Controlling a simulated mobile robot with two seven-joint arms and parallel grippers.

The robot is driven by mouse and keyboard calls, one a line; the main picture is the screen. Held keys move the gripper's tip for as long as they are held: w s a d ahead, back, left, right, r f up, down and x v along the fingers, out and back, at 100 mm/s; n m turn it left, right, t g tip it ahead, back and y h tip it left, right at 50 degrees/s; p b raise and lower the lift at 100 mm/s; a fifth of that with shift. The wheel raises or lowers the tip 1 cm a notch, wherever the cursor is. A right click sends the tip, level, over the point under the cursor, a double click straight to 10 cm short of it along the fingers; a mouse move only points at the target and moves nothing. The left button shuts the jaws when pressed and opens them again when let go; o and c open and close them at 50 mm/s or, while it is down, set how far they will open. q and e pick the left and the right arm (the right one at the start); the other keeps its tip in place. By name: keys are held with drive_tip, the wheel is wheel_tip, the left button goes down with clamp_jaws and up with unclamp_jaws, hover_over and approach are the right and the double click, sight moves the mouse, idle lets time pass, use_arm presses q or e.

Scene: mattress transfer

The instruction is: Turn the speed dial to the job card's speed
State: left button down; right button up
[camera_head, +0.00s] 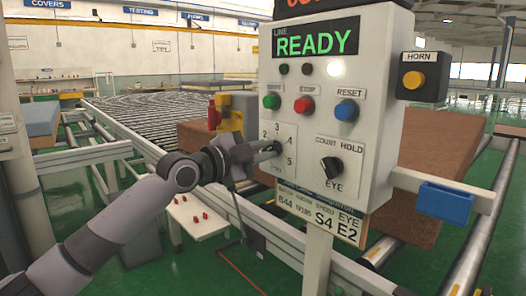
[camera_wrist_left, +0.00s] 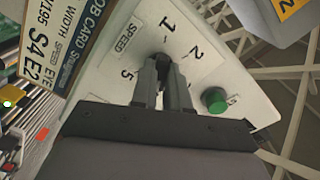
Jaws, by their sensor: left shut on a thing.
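The speed dial (camera_head: 279,149) is on the left of the white control box (camera_head: 375,105), ringed by the numbers 2, 3, 4 and 5 in the head view. In the left wrist view the numbers 1, 2 and 5 show beside a SPEED label. My left gripper (camera_head: 262,151) is shut on the dial; its fingers (camera_wrist_left: 162,75) hide most of the knob in the left wrist view. I cannot tell which number the pointer faces. The job card (camera_head: 320,208) hangs under the box and reads S4 under speed and E2 under eye. My right gripper is not in view.
Green (camera_head: 271,101), red (camera_head: 304,104) and blue (camera_head: 346,110) buttons sit above the dial. A black COUNT/EYE selector (camera_head: 331,168) is to its right. The display (camera_head: 317,41) reads READY. A horn box (camera_head: 418,77) and blue holder (camera_head: 445,203) stick out right. A roller conveyor (camera_head: 150,115) runs behind.

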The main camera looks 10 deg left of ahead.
use_arm(q)
drive_tip(key=c, duration=1.1)
unclamp_jaws()
drive_tip(key=shift+s, duration=0.1)
drive_tip(key=shift+v, duration=3.5)
